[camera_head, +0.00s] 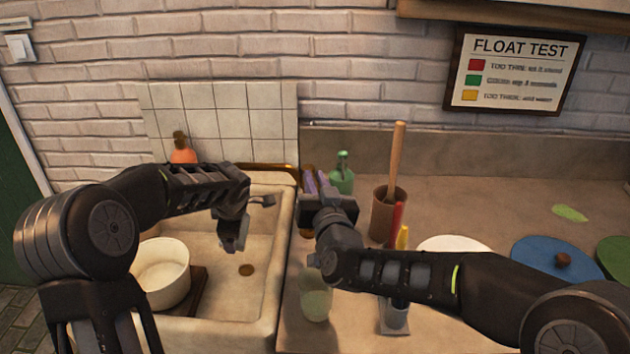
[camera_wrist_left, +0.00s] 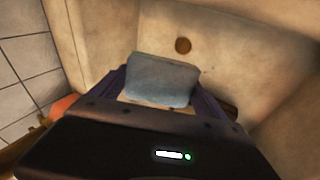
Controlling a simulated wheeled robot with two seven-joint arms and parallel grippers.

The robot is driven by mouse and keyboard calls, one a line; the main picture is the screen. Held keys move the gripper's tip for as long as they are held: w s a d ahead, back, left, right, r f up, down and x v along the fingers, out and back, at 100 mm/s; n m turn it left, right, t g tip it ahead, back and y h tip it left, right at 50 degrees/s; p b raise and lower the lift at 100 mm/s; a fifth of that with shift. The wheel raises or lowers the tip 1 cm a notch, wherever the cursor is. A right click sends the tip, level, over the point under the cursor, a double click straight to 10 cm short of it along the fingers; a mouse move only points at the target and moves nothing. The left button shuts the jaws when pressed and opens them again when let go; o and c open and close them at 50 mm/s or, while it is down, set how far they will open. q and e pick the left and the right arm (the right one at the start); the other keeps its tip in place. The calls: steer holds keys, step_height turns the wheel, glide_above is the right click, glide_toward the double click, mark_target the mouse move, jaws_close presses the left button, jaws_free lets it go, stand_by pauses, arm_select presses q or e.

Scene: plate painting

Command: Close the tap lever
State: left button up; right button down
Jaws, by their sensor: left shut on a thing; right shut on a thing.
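The copper-coloured tap (camera_head: 285,168) runs along the back of the sink, partly behind my left arm. I cannot make out its lever clearly. My left gripper (camera_head: 232,242) hangs over the sink basin. In the left wrist view it is shut on a grey-blue block (camera_wrist_left: 162,80), held between purple fingers above the basin. My right gripper (camera_head: 317,182) has its purple fingers pointing away from me, beside the right end of the tap. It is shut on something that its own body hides.
The sink (camera_head: 268,270) holds a white pot (camera_head: 163,275) on a dark board; its drain (camera_head: 246,270) is uncovered. A green bottle (camera_head: 342,172), a brown utensil holder (camera_head: 385,218) and a glass jar (camera_head: 316,300) stand close around my right arm. Plates lie farther right.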

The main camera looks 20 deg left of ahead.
stand_by(0.3)
steer(key=m+h, duration=0.1)
steer(key=a+m+t+h, duration=0.1)
steer(key=h, duration=0.1)
steer(key=s+m+t+h, duration=0.1)
steer(key=shift+a+h, duration=0.35)
steer(key=shift+h, duration=0.05)
steer(key=c, duration=1.4)
jaws_free()
steer(key=shift+c, duration=0.2)
